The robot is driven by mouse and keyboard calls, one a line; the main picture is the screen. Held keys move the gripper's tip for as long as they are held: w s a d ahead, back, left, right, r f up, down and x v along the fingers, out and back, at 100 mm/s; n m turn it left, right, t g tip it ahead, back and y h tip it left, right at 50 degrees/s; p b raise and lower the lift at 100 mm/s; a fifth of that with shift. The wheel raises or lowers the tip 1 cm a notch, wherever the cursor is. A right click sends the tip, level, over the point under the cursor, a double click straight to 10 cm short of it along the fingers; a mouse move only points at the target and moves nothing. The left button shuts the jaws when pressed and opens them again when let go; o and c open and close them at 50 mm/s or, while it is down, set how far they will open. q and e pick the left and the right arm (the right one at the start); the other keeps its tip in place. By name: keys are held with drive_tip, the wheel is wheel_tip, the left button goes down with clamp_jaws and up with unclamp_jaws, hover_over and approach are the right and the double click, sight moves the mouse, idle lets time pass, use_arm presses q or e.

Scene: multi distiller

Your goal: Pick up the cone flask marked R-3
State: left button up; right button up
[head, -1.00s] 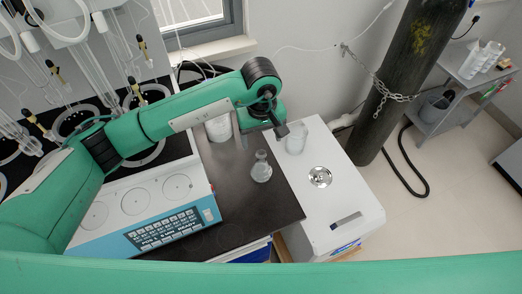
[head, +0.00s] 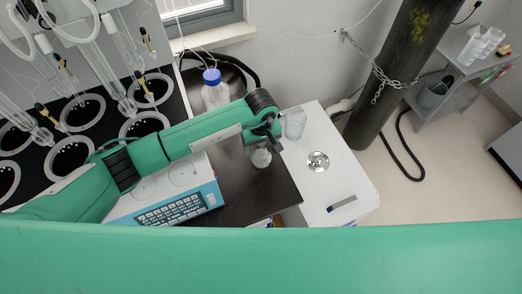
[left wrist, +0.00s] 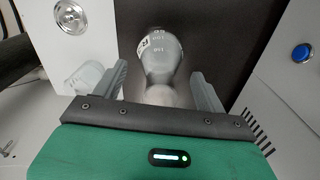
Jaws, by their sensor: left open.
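A clear glass cone flask (head: 261,158) stands on the dark bench top, partly hidden by my left gripper in the head view. In the left wrist view the flask (left wrist: 158,60) shows volume marks and a label with a readable "R"; the rest of the label is turned out of sight. My left gripper (left wrist: 160,82) is open, with one finger on each side of the flask's near end. A gap shows on both sides, and nothing is gripped. In the head view my left gripper (head: 268,142) is right at the flask's top. My right gripper is not in view.
A clear beaker (head: 295,124) stands on the white box (head: 325,172), right of the flask. A blue-capped bottle (head: 215,92) stands behind my arm. A blue and white heater unit with a keypad (head: 170,211) lies to the left. Bare dark bench (head: 245,198) lies in front of the flask.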

use_arm(q)
drive_tip(key=shift+f, duration=1.15)
drive_tip(key=c, duration=1.1)
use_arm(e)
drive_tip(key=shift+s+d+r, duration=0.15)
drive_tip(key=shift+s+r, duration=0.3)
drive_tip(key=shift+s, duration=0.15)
use_arm(q)
drive_tip(key=shift+r, duration=0.1)
